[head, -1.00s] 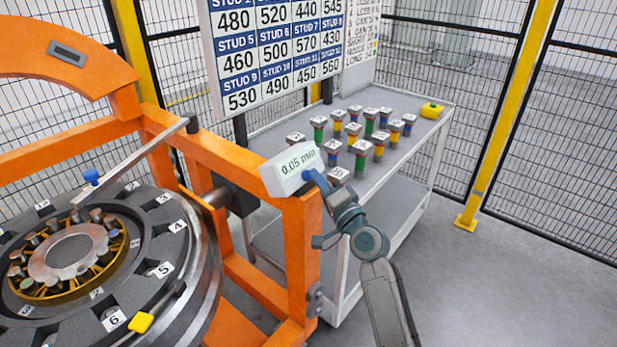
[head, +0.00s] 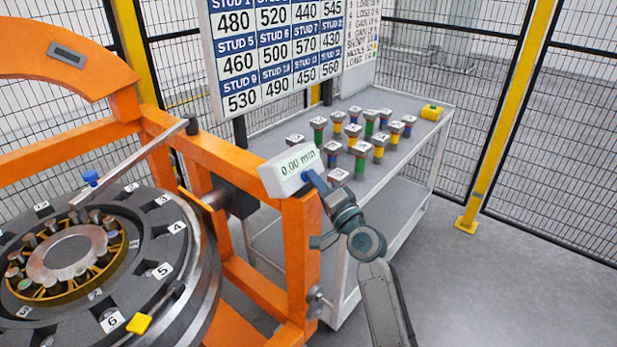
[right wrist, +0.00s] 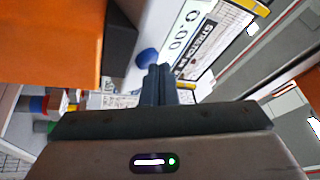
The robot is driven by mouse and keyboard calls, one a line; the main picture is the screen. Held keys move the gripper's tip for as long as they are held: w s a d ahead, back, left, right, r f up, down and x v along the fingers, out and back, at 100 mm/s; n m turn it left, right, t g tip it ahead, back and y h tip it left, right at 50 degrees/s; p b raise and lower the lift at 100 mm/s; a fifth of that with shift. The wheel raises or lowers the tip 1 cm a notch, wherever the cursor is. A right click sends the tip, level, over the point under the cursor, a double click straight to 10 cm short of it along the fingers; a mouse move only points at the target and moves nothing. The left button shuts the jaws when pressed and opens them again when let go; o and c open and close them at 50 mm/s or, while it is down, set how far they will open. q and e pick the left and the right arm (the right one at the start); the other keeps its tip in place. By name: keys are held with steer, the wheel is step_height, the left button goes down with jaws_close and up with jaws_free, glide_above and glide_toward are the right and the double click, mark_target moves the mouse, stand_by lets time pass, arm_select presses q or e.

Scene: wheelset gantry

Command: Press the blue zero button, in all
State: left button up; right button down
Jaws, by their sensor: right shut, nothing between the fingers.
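The white readout box (head: 290,172) sits on the orange gantry post and shows 0.00 mm. Its blue zero button (right wrist: 147,57) shows beside the display in the right wrist view. My right gripper (head: 315,182) is shut and empty, with its tips at the button end of the box. In the right wrist view the shut fingertips (right wrist: 158,72) are right beside the button. I cannot tell whether they touch it. My left gripper is not in view.
The orange gantry frame (head: 300,250) and the dark wheel (head: 190,300) with numbered labels fill the left. A grey cart (head: 420,135) behind holds several coloured studs and a yellow block (head: 432,112). A stud board (head: 270,60) stands behind. Floor at right is clear.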

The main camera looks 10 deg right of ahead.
stand_by(0.5)
steer(key=shift+s+d+r+p, duration=0.35)
steer(key=shift+s+d+p, duration=0.1)
steer(key=shift+s, duration=0.1)
steer(key=s+d+r+p, duration=0.2)
steer(key=s, duration=0.1)
steer(key=shift+s+d+r+p, duration=0.15)
steer(key=shift+s+d+p, duration=0.1)
steer(key=shift+d+p, duration=0.1)
stand_by(0.6)
